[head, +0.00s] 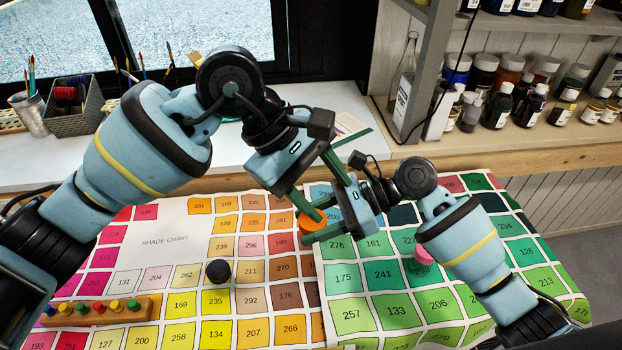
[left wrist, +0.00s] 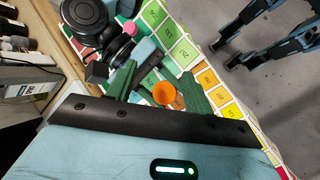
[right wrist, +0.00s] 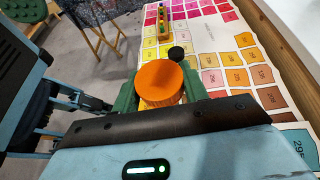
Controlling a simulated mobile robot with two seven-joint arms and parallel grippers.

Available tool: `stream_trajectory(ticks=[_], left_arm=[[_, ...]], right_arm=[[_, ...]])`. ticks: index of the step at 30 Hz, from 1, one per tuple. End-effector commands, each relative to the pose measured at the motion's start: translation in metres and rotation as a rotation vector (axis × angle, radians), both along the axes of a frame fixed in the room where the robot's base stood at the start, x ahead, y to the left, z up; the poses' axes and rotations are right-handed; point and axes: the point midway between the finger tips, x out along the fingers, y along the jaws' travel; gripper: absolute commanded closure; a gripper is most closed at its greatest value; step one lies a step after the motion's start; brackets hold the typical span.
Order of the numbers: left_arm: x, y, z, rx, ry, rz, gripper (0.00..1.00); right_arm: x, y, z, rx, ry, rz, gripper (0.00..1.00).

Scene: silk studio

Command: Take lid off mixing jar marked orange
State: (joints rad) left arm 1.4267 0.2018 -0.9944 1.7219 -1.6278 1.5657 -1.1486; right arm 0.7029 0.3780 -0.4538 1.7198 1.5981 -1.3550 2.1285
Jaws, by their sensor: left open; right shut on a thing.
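The mixing jar with the orange lid (head: 312,221) is held in my right gripper (head: 306,229), whose green fingers are shut on its sides. The orange lid shows between the fingers in the right wrist view (right wrist: 162,82), facing up toward the camera. The jar body is mostly hidden. My left gripper (head: 335,198) is open and empty, just above and close to the orange lid. In the left wrist view the lid (left wrist: 165,94) appears between its spread fingers. I cannot tell whether a left finger touches it.
A black-lidded jar (head: 218,271) and a pink-lidded jar (head: 424,254) stand on the shade charts (head: 175,225). A wooden block with coloured pegs (head: 100,311) lies at the front left. Shelves of bottles (head: 505,105) stand at the back right. The chart's front middle is clear.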

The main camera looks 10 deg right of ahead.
Motion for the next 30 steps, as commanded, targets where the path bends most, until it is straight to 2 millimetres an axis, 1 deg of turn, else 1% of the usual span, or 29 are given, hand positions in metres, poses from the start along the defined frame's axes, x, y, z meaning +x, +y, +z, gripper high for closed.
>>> stream_trajectory(ticks=[1,6,9,12,19,23,26,30], left_arm=[[-0.004,-0.001,0.004,0.079,-0.082,-0.041,0.48],[-0.007,0.006,0.009,0.322,-0.310,-0.126,0.48],[-0.006,0.011,0.013,0.424,-0.403,-0.150,0.48],[-0.004,0.015,0.017,0.490,-0.461,-0.163,0.48],[-0.003,0.018,0.019,0.529,-0.497,-0.168,0.48],[-0.002,0.017,0.015,0.527,-0.494,-0.169,0.48],[0.000,0.017,0.006,0.526,-0.491,-0.168,0.48],[0.005,0.016,-0.014,0.526,-0.489,-0.167,0.48]], right_arm=[[0.000,0.000,0.000,0.001,0.000,0.000,1.00],[0.000,0.000,0.000,0.001,0.000,0.000,1.00],[0.000,0.000,0.000,0.001,0.000,0.000,1.00],[0.000,0.000,0.000,0.001,0.000,0.000,1.00],[0.000,0.000,0.000,0.001,0.000,0.000,1.00],[0.000,0.000,0.000,0.001,0.000,0.000,1.00],[0.000,0.000,0.000,0.001,0.000,0.000,1.00],[0.000,0.000,0.000,0.001,0.000,0.000,1.00]])
